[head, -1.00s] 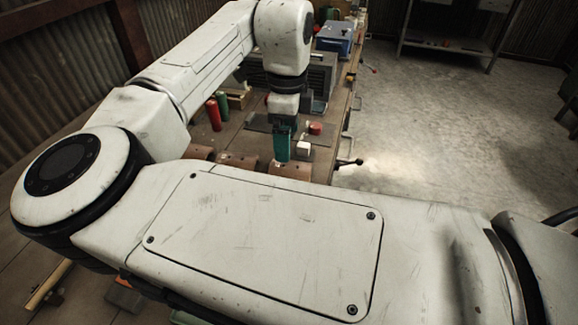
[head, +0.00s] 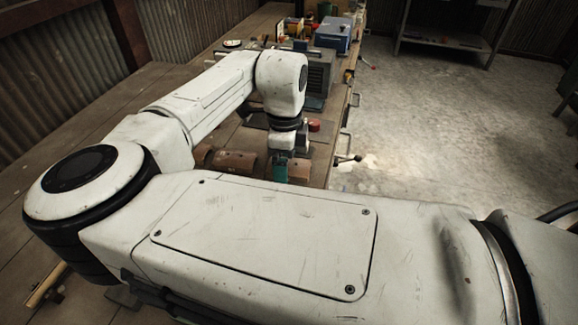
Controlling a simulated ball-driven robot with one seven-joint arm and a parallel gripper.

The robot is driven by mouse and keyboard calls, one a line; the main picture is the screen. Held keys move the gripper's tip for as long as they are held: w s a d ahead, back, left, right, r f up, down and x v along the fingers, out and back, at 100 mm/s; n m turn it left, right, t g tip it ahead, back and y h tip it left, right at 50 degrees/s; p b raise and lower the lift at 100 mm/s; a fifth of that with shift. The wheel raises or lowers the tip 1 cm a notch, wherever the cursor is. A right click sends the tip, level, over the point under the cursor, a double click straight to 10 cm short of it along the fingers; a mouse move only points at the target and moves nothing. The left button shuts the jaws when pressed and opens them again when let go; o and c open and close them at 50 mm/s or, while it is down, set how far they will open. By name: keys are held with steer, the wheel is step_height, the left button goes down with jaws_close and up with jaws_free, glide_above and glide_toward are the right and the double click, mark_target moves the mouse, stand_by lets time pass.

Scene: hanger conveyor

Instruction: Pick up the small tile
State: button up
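Several brown, curved tiles lie in a row on the workbench in the head view. One (head: 234,161) is left of my gripper, and another (head: 301,169) is directly at my gripper. A further one (head: 203,154) is partly hidden by my arm. I cannot tell for certain which is the small tile. My gripper (head: 281,172) points down, with its teal end at the right-hand tile and covering part of it. Its fingertips are too small and hidden to show whether they touch or grip the tile.
A red object (head: 314,125) lies on the bench just behind my gripper. A grey box (head: 318,75) and a blue box (head: 334,37) stand farther back. Handles stick out from the bench's right edge (head: 347,158). The concrete floor (head: 430,120) to the right is clear.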

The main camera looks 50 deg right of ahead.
steer(key=c, duration=1.2)
steer(key=shift+r, duration=0.1)
